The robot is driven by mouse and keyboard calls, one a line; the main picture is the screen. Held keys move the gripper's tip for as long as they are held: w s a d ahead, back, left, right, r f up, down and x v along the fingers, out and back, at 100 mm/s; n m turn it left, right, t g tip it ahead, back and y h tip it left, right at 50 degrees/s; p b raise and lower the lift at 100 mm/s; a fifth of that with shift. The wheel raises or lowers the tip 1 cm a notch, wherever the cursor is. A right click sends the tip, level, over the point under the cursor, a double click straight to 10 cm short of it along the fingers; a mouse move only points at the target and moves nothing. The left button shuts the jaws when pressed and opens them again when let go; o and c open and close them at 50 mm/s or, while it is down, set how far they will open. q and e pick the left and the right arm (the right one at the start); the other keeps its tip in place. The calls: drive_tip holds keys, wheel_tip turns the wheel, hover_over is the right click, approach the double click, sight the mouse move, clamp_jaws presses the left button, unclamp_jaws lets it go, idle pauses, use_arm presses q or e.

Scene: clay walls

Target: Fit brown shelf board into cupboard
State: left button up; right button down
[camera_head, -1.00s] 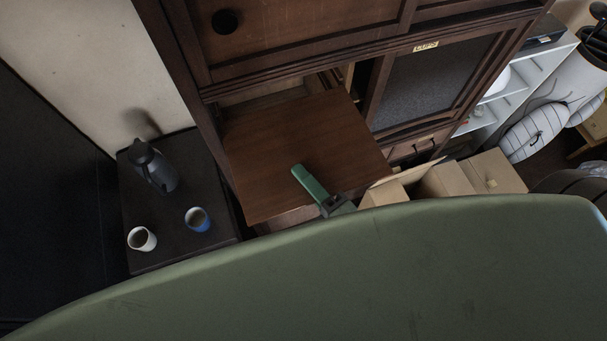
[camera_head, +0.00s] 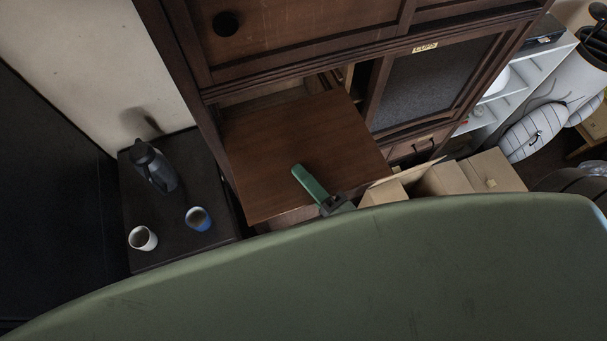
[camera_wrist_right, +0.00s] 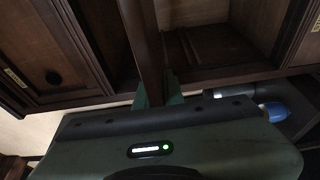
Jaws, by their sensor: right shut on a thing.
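The brown shelf board (camera_head: 285,145) juts out from the open bay of the dark wooden cupboard (camera_head: 300,75). Its far end is at or inside the opening; how deep is hard to tell. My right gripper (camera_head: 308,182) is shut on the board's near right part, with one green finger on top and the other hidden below. In the right wrist view the board (camera_wrist_right: 143,45) shows edge-on between the green fingers (camera_wrist_right: 158,88), in front of the cupboard bay (camera_wrist_right: 200,45). My left gripper is not in view.
A dark side table (camera_head: 190,240) at the left carries a jug (camera_head: 154,167), a white cup (camera_head: 142,238) and a blue cup (camera_head: 198,218). Open cardboard boxes (camera_head: 445,180) stand right of my gripper. A white shelf unit (camera_head: 500,100) is further right.

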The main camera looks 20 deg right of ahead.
sight(288, 141)
drive_tip(key=shift+w+a+r+p, duration=0.1)
drive_tip(key=shift+w+p, duration=0.25)
drive_tip(key=shift+w, duration=1.95)
drive_tip(key=shift+w+a+p, duration=0.1)
drive_tip(key=shift+w+p, duration=0.2)
drive_tip(key=shift+w, duration=2)
drive_tip(key=w, duration=1)
drive_tip(key=shift+w+a, duration=0.15)
drive_tip(key=shift+w, duration=0.15)
idle(2.1)
